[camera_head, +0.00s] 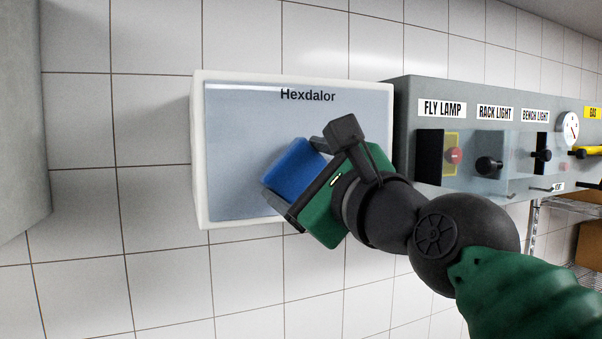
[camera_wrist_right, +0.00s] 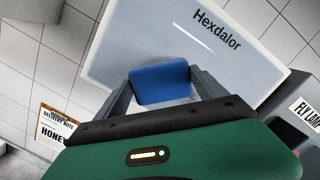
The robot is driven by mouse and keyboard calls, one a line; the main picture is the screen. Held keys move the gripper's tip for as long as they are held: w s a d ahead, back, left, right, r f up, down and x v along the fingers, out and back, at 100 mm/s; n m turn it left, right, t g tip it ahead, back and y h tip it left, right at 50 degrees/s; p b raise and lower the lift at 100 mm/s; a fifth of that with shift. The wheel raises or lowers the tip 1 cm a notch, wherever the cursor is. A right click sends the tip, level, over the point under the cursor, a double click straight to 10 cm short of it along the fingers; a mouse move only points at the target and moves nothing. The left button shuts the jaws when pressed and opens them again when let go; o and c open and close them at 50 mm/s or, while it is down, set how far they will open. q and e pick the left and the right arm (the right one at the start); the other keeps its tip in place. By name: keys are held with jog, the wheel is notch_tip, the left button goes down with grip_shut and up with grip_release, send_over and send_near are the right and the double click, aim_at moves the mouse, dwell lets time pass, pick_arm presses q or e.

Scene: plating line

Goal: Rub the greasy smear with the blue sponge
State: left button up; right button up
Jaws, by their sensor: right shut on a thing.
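The blue sponge (camera_head: 294,167) is held between the fingers of my right gripper (camera_head: 312,172), in front of the panel's lower right part. The sponge also shows in the right wrist view (camera_wrist_right: 160,83), between the two dark fingers of the right gripper (camera_wrist_right: 162,90). The grey-blue panel (camera_head: 245,130) is in a white frame on the wall, labelled "Hexdalor". I cannot tell whether the sponge touches the panel. I cannot make out a greasy smear; the sponge and gripper cover part of the panel. My left gripper is not in view.
A grey control box (camera_head: 405,120) with labelled switches, clear covers and a dial stands just right of the panel. A metal shelf rack (camera_head: 570,205) is at far right. A grey cabinet (camera_head: 20,110) is at far left. Tiled wall (camera_head: 120,200) lies between.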

aim_at(315, 171)
jog(key=shift+w+a, duration=0.2)
jog(key=shift+w, duration=0.35)
jog(key=shift+d+f, duration=0.1)
jog(key=shift+d, duration=0.15)
jog(key=shift+w+d+b, duration=0.25)
jog(key=shift+d+b, duration=0.2)
jog(key=shift+d, duration=0.15)
jog(key=shift+w+d+b, duration=0.2)
jog(key=shift+d+b, duration=0.2)
jog(key=shift+d, duration=0.15)
jog(key=w+d, duration=0.3)
jog(key=d, duration=0.4)
